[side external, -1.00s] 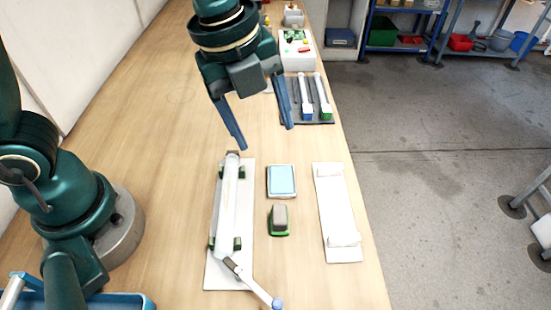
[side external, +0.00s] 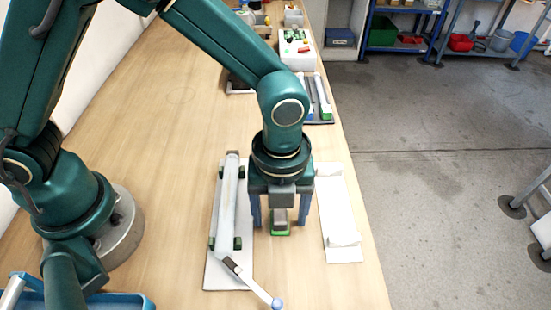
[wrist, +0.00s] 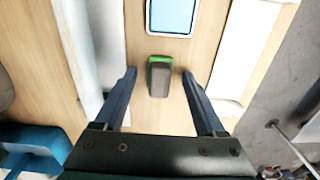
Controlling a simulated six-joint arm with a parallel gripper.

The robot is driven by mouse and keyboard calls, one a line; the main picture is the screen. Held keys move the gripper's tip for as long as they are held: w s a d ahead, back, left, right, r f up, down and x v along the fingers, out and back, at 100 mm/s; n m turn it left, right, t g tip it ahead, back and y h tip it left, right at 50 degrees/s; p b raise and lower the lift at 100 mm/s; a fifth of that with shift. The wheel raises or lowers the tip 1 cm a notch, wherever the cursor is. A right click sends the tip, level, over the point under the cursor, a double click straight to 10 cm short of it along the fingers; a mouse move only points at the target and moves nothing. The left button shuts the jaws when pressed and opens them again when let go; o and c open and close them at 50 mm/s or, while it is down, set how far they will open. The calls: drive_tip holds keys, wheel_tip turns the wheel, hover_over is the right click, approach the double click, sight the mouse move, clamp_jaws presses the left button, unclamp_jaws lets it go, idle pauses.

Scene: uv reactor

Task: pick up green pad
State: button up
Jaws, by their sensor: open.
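The green pad (side external: 280,232), a small block with a green base and a grey top, stands on the table between two white fixtures. It also shows in the wrist view (wrist: 160,78), upper middle. My gripper (side external: 280,226) points down over it and is open, with one blue finger on its left and one on its right. In the wrist view the open fingertips (wrist: 159,73) flank the pad with a gap on both sides. I cannot tell the exact height of the fingertips above the table.
A white tube fixture (side external: 228,210) with an arm at its front lies left of the pad. A long white plate (side external: 338,215) lies to the right, near the table edge. A light-blue-topped block (wrist: 172,15) sits just beyond the pad. A blue tray (side external: 75,300) is at front left.

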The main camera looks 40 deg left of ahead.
sight(281, 213)
clamp_jaws()
drive_tip(key=shift+r, duration=0.15)
drive_tip(key=shift+r, duration=0.6)
wheel_tip(281, 213, up, 3)
drive_tip(key=w+a+r, duration=0.2)
drive_tip(key=a+r, duration=0.4)
drive_tip(key=a, duration=0.5)
drive_tip(key=shift+a+r, duration=0.25)
drive_tip(key=shift+w, duration=0.1)
